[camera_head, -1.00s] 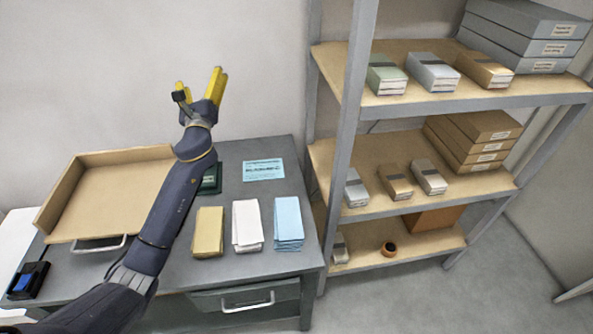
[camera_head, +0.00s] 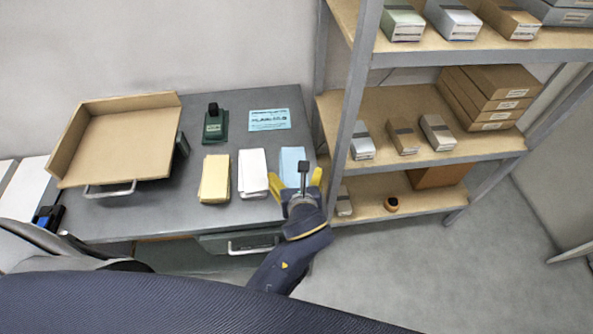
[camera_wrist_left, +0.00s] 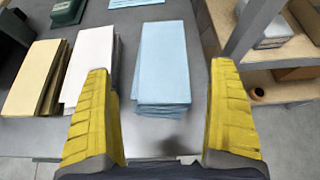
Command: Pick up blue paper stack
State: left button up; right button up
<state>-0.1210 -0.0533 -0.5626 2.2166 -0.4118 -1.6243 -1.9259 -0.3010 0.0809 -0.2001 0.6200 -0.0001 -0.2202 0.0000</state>
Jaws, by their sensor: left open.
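The blue paper stack (camera_head: 292,161) lies on the grey desk, rightmost of three stacks, near the desk's right edge. In the head view its near part is hidden by my left gripper (camera_head: 296,182). In the left wrist view the blue stack (camera_wrist_left: 163,66) lies ahead, between the lines of the two yellow fingers. My left gripper (camera_wrist_left: 160,115) is open and empty there, with the fingers pointing toward the stack. The white stack (camera_head: 253,172) is just left of it, and the yellow stack (camera_head: 215,179) is further left. My right gripper is not in view.
A wooden tray (camera_head: 118,148) stands on the desk's left part. A dark green stamp (camera_head: 215,125) and a light blue card (camera_head: 269,120) lie behind the stacks. A shelf post (camera_head: 345,110) rises close to the desk's right edge, with boxes on the shelves (camera_head: 405,170).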

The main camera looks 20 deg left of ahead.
aim_at(292, 167)
pick_arm(q)
jog(key=shift+x, duration=3.6)
jog(key=c, duration=1.7)
jog(key=shift+r, duration=0.1)
